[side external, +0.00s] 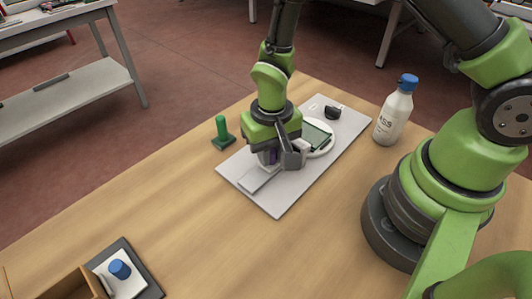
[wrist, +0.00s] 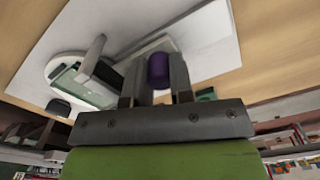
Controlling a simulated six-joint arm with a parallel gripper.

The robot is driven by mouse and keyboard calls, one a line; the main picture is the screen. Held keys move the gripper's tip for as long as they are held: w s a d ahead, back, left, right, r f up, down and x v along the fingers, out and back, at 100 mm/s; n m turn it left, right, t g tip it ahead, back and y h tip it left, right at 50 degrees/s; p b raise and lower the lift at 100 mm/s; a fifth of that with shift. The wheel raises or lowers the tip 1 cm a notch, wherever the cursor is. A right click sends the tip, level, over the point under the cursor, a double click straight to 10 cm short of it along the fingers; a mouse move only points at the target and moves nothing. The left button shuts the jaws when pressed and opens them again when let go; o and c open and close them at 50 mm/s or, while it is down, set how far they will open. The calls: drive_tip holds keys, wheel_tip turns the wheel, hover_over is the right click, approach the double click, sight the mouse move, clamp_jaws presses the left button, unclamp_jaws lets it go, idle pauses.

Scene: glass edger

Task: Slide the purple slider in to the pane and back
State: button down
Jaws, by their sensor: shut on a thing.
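The purple slider (wrist: 158,70) is an upright rounded knob between my fingers in the wrist view; only a sliver of it shows in the side view. My gripper (side external: 272,160) points down and is shut on it, above a pale track (side external: 258,180) on the white base plate (side external: 277,205). The dark green glass pane (side external: 318,134) lies on a round white table, beyond my gripper toward the upper right. In the wrist view the pane (wrist: 98,92) is left of the slider, with a grey bar over it. The gripper hides the slider's lower part in the side view.
A black knob (side external: 333,112) sits on the plate's far end. A green upright handle on a base (side external: 222,132) stands left of the plate. A white bottle with a blue cap (side external: 394,115) stands right. A dark tray with a blue-knobbed piece (side external: 120,270) and a wooden box are at lower left.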

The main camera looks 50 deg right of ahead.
drive_tip(key=shift+d, duration=0.25)
drive_tip(key=c, duration=1)
unclamp_jaws()
